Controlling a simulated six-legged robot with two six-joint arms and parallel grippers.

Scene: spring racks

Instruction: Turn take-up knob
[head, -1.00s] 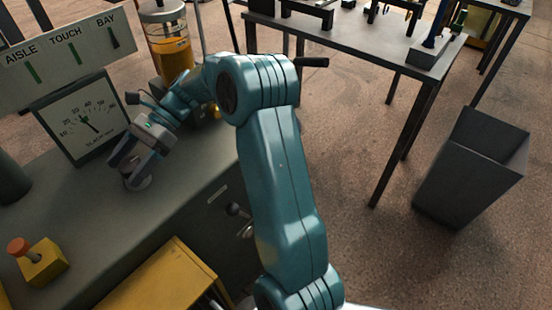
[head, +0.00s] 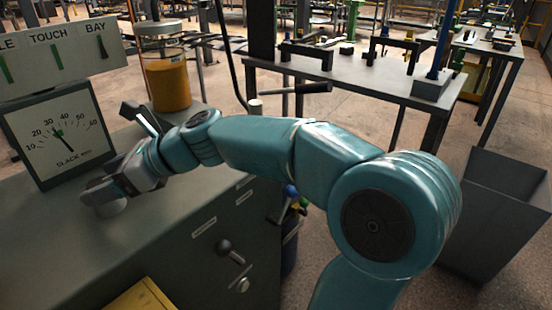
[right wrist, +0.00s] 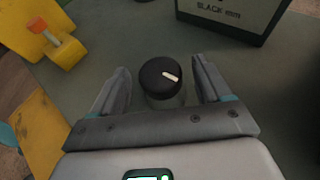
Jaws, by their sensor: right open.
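The take-up knob (right wrist: 160,78), a round black cap with a white mark on a grey post, stands on the grey bench top. In the right wrist view it sits between the two fingers of my right gripper (right wrist: 163,85), which are open with a gap on each side. In the head view my right gripper (head: 103,193) is low over the bench, and the lower part of the knob (head: 112,208) shows beneath it. The fingers hide most of it. My left gripper is out of view.
A sign panel (head: 55,55) reading touch and bay stands behind the gauge. An amber-filled jar (head: 168,82) stands at the bench's back. A lever (head: 230,252) sticks out of the cabinet front. A yellow block with an orange knob (right wrist: 45,33) is on the bench. A bin (head: 495,220) stands right.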

